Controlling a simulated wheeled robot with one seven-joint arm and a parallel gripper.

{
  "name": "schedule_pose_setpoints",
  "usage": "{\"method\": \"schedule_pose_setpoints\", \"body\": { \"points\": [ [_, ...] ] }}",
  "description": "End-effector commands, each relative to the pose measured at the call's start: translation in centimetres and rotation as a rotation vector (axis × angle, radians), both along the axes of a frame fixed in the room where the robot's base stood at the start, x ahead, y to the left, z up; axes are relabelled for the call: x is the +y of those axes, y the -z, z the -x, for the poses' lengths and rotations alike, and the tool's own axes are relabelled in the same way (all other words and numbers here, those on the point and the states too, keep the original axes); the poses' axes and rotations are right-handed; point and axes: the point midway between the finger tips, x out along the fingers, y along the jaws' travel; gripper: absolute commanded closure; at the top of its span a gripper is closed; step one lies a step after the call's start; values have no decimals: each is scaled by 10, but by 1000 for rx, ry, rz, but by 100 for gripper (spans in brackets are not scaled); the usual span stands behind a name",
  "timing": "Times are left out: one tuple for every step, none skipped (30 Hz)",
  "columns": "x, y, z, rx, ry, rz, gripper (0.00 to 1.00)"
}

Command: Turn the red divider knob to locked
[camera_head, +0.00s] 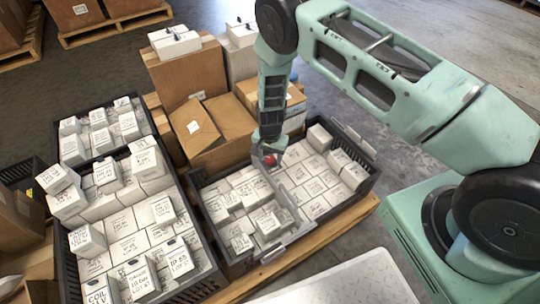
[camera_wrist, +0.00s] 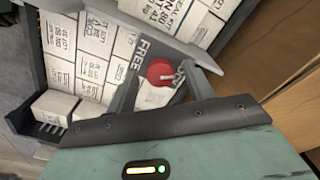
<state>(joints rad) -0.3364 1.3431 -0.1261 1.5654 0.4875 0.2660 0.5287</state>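The red knob (camera_head: 270,160) sits at the far end of the grey divider (camera_head: 288,203) in the black crate (camera_head: 236,262). In the wrist view the knob (camera_wrist: 161,72) is round, with a pale mark on its lower right. The word FREE shows on the divider left of it; lettering on its right is partly hidden by a finger. My gripper (camera_head: 268,146) points down over the knob. In the wrist view my gripper (camera_wrist: 160,76) is open, one finger on each side of the knob, with visible gaps. Contact with the knob is not visible.
White labelled boxes (camera_head: 314,186) fill the crate on both sides of the divider. Another black crate of white boxes (camera_head: 128,222) stands at left. Brown cartons (camera_head: 187,78) are stacked behind, close to my gripper; a brown surface (camera_wrist: 275,65) is at right in the wrist view.

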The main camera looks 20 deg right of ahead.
Motion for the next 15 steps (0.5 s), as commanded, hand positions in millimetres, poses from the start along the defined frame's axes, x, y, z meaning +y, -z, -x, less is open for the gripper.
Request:
{"method": "schedule_pose_setpoints", "body": {
  "points": [
    [0, 0, 0, 0, 0, 0, 48],
    [0, 0, 0, -1, 0, 1, 48],
    [0, -1, -1, -1, 0, 0, 48],
    [0, -3, -1, -1, 0, 0, 48],
    [0, -5, -1, -1, 0, 0, 48],
    [0, -9, -1, -3, 0, 0, 48],
    [0, -12, -1, -3, 0, 0, 48],
    [0, -17, -1, -3, 0, 0, 48],
    [0, -24, -1, -3, 0, 0, 48],
    [0, -30, -2, -4, 0, 0, 48],
    [0, -37, -2, -4, 0, 0, 48],
    [0, -46, -2, -4, 0, 0, 48],
    [0, -53, -2, -4, 0, 0, 48],
    [0, -60, -1, -4, -1, 0, 48],
    [0, -70, -1, -3, -1, 0, 48]
  ]
}}
